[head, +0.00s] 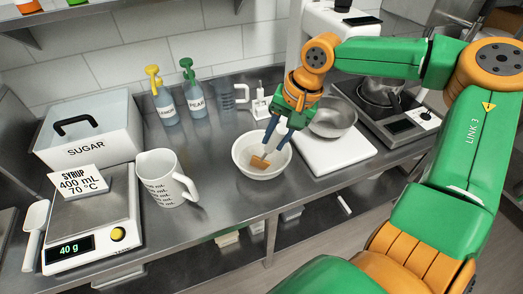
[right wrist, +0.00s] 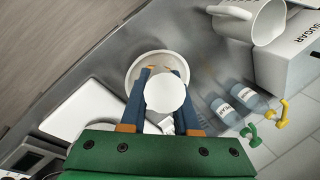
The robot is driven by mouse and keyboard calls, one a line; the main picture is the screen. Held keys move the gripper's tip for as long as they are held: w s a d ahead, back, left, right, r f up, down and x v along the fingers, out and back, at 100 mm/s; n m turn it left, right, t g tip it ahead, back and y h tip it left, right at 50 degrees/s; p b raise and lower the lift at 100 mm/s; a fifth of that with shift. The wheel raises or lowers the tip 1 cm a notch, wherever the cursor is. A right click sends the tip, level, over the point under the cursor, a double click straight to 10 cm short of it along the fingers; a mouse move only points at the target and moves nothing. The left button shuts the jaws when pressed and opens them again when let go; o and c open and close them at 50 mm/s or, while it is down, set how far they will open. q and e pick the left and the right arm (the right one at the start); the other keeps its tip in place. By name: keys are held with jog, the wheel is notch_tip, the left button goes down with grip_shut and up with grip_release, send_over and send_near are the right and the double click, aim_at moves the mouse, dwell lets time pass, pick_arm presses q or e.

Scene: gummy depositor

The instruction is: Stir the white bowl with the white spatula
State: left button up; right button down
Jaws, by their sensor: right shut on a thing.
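The white bowl (head: 240,160) stands on the steel counter, and its rim also shows in the right wrist view (right wrist: 131,72). My right gripper (head: 269,140) points down into the bowl from above. Its blue fingers are close around a white round-ended thing (right wrist: 168,93), which looks like the end of the white spatula's handle. A small orange-brown flat piece (head: 260,162) shows inside the bowl below the fingertips; I cannot tell if it is part of the held tool or the contents. The spatula's lower part is not clearly visible. My left gripper is out of view.
A white board (head: 330,155) with a metal bowl (head: 333,118) is right of the bowl. A measuring jug (head: 166,178), scale (head: 88,248) and sugar box (head: 85,128) are left. Pump bottles (head: 166,105) and a small white stand (head: 260,103) are behind.

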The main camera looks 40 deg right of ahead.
aim_at(282, 126)
jog(key=shift+w+d, duration=0.15)
jog(key=shift+w, duration=0.45)
jog(key=shift+w+d, duration=0.15)
jog(key=shift+w, duration=0.4)
jog(key=s+r, duration=0.1)
jog(key=r, duration=0.2)
jog(key=s+r, duration=0.2)
jog(key=r, duration=0.1)
jog(key=s+a+r, duration=0.1)
jog(key=r, duration=0.2)
jog(key=shift+s, duration=0.2)
jog(key=shift+r, duration=2.55)
jog(key=shift+d, duration=0.1)
